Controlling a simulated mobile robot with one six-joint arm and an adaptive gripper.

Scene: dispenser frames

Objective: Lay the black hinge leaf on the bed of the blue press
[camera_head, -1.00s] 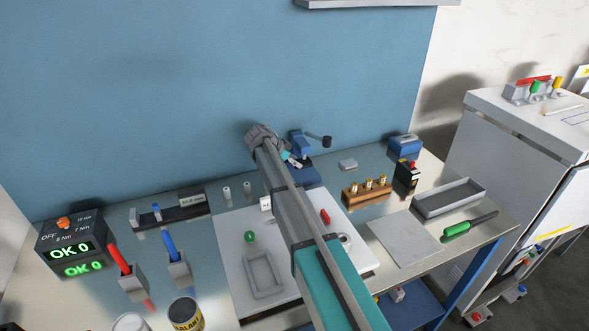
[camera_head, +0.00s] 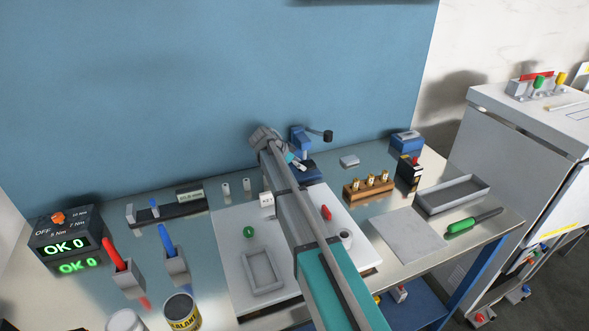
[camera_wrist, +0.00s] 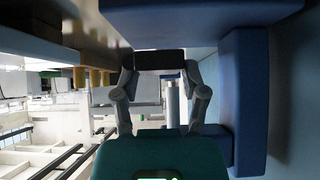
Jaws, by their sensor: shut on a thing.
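The blue press (camera_head: 299,136) stands at the back of the bench by the wall, with a black-knobbed lever. In the wrist view its blue upright (camera_wrist: 246,100) is at the right, and its blue bed (camera_wrist: 200,14) spans the top. My gripper (camera_wrist: 158,70) is shut on the black hinge leaf (camera_wrist: 158,61), a small dark bar across its fingertips. The leaf is close to the bed; I cannot tell whether they touch. In the head view my gripper (camera_head: 293,161) is at the press, and my arm hides part of it.
A wooden block with brass pieces (camera_head: 368,188) and a small grey block (camera_head: 349,160) stand right of the press. A grey tray (camera_head: 452,196) is farther right. A white board (camera_head: 232,240) lies partly under my arm. Two white cylinders (camera_head: 247,184) stand left of the press.

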